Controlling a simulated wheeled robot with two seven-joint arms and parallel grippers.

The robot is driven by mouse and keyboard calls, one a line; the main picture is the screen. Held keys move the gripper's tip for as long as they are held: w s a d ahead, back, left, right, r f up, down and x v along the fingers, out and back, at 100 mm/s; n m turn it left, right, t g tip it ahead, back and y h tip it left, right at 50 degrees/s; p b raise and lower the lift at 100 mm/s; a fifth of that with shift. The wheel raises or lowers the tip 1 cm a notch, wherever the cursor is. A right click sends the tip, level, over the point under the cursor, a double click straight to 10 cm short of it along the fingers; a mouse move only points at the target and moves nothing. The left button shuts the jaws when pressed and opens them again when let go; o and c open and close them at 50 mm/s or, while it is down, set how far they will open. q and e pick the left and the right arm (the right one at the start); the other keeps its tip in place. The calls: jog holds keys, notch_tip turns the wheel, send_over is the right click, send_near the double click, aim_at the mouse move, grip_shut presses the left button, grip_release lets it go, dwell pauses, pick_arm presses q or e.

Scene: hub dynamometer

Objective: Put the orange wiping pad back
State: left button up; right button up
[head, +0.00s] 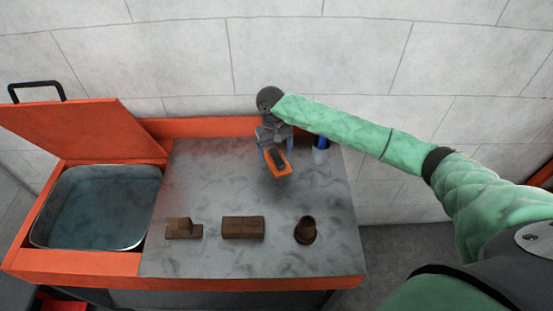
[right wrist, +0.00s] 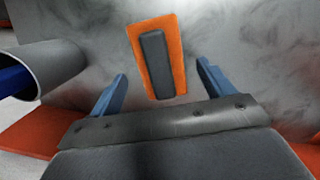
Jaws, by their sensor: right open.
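The orange wiping pad (head: 284,171) has a dark grey grip block on top. It is near the back middle of the grey worktop (head: 215,185). In the right wrist view the pad (right wrist: 176,50) shows beyond and between the two blue fingers. My right gripper (head: 275,156) is open, with its fingers at the pad's back end. No finger is seen closed on the pad, and I cannot tell whether they touch it. My left gripper is not in view.
A grey cup (head: 320,156) holding something blue stands right of the gripper; it shows close in the wrist view (right wrist: 62,66). Brown blocks (head: 243,228) and a brown round piece (head: 306,230) stand along the front. A basin of liquid (head: 95,205) with a raised orange lid (head: 85,130) is left.

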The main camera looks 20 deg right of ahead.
aim_at(274, 152)
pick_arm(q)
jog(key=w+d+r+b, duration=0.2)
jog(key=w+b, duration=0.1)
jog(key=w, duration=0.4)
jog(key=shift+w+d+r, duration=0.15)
pick_arm(e)
notch_tip(274, 152, up, 9)
jog(key=w, duration=0.1)
jog(key=shift+w+a, duration=0.15)
jog(key=shift+w, duration=0.05)
jog(key=shift+f, duration=0.1)
